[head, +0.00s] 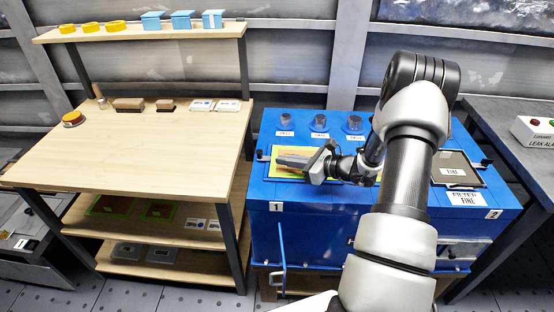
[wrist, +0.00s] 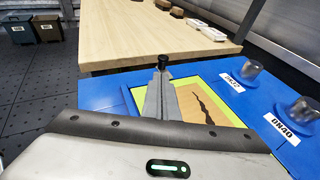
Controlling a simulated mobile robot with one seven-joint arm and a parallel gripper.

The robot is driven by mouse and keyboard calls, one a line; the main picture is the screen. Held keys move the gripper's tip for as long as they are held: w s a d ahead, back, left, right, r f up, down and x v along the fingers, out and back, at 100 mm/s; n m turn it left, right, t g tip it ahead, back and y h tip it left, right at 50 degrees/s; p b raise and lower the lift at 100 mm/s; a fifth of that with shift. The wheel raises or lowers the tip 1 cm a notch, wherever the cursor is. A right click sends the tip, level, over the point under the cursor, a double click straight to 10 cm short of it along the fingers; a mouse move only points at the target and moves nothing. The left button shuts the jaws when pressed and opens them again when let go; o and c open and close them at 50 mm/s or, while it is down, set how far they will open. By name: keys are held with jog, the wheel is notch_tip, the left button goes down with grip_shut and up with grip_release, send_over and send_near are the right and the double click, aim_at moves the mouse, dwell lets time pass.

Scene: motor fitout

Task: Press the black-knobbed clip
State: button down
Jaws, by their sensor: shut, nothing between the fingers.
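The blue machine (head: 330,195) has a left bay labelled 1 with a lime-framed panel (head: 285,153). In the wrist view this panel (wrist: 215,108) is brown with a dark, jagged tear. A black-knobbed clip (head: 261,154) stands at the bay's left edge; its dark knob (wrist: 162,60) shows just beyond my fingertips in the wrist view. My gripper (head: 279,161) is shut and empty, reaching left over the panel, its tips close to the clip. It also shows in the wrist view (wrist: 160,74). I cannot tell whether the tips touch the knob; the clip's base is hidden behind the fingers.
A second black-knobbed clip (head: 486,163) sits right of the bay labelled 2, beside a dark panel marked FINE (head: 455,171). Grey cylinders (head: 320,121) stand along the machine's back.

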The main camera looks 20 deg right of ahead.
jog(key=v, duration=0.8)
jog(key=shift+d+r, duration=0.1)
jog(key=s+a+r+n+g+b, duration=0.1)
jog(key=s+a+r+n+g, duration=0.5)
jog(key=a+r+n, duration=0.55)
jog(key=s+a+r+n+g+h, duration=0.2)
jog(key=s+a+r+n+h, duration=0.4)
jog(key=s+r, duration=0.4)
jog(key=s+r+n+t+h+p, duration=0.2)
jog(key=s+r+n+t+h, duration=0.15)
jog(key=s+n, duration=0.7)
notch_tip(320, 180, up, 13)
jog(key=p, duration=1.3)
jog(key=shift+w+d+g, duration=0.35)
jog(key=shift+d+g, duration=0.1)
jog(key=shift+f, duration=0.1)
